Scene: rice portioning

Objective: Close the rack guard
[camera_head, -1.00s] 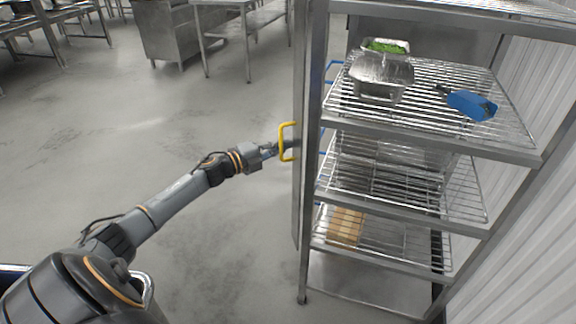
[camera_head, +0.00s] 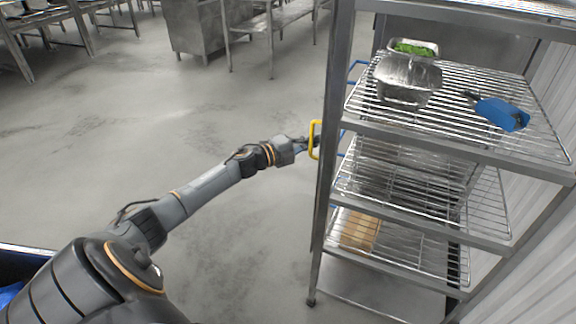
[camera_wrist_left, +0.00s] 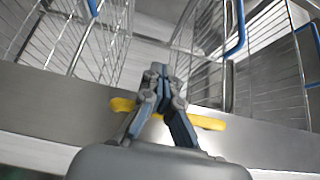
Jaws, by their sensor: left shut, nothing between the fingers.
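The wire rack (camera_head: 322,240) stands at the right in the head view, with several shelves. The guard's yellow handle (camera_head: 312,140) shows at the rack's left post. The guard panel is barely distinguishable from that post here. In the left wrist view, the yellow handle (camera_wrist_left: 208,122) crosses behind the fingers, in front of a grey metal band (camera_wrist_left: 260,145). My left gripper (camera_head: 308,144) is at the handle, its fingers shut with nothing between them; it also shows in the left wrist view (camera_wrist_left: 158,72). I cannot tell whether it touches the handle. My right gripper is out of view.
The top shelf holds metal pans (camera_head: 408,85), one with green food (camera_head: 412,48), and a blue scoop (camera_head: 502,114). A tan block (camera_head: 360,231) lies on a lower shelf. Blue handles (camera_wrist_left: 236,35) show by the wire shelves. The floor left of the rack is clear.

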